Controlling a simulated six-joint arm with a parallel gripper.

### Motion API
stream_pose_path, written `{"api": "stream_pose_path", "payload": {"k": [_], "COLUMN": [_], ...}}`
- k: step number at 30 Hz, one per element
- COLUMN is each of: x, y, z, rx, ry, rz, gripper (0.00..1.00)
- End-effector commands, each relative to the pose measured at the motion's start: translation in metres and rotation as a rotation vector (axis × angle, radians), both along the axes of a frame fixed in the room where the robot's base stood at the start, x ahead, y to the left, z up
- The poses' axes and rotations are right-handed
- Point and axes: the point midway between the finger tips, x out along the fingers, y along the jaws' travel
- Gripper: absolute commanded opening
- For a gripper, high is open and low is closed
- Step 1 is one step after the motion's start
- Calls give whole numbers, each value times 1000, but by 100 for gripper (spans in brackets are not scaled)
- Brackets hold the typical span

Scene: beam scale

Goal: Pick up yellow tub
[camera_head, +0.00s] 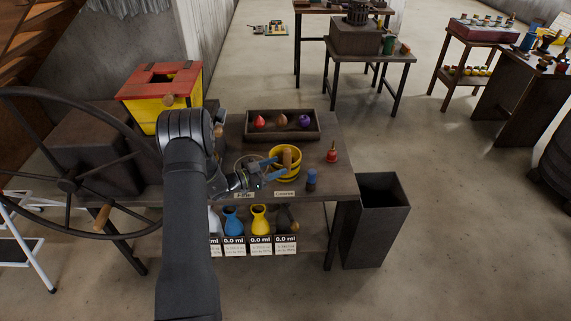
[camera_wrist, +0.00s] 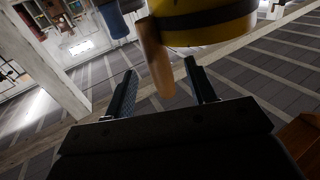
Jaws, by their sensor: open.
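The yellow tub (camera_head: 294,171) stands on the wooden table, with a dark band and a wooden handle (camera_head: 287,157). My gripper (camera_head: 272,170) reaches it from the left, its fingers level with the tub's near left side. In the wrist view the tub (camera_wrist: 205,28) fills the top. Its wooden handle (camera_wrist: 155,60) hangs between the two open fingers of my gripper (camera_wrist: 160,68), with a gap visible on each side. Part of the tub is hidden behind my fingers in the head view.
A dark tray (camera_head: 283,133) with red, brown and purple items lies behind the tub. A red bell-like item (camera_head: 332,154) and a blue item (camera_head: 311,179) stand to its right. Blue (camera_head: 233,222) and yellow (camera_head: 260,219) vases sit below. A dark bin (camera_head: 378,220) stands at right.

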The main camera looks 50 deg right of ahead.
Motion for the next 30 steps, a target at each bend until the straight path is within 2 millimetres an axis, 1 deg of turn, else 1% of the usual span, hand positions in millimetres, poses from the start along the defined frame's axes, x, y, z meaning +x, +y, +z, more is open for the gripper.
{"api": "stream_pose_path", "payload": {"k": [3,10,14,18,25,29,30], "x": [-6,-13,-22,-27,-27,-27,-27], "y": [-12,-31,-49,-66,-67,-67,-67], "z": [0,3,7,7,7,7,7], "rx": [-1,0,0,0,0,0,0], "ry": [-2,-1,-1,-1,0,0,0], "rz": [-5,-4,-4,-2,0,0,0], "gripper": [51,51,51,51,51,26,18]}}
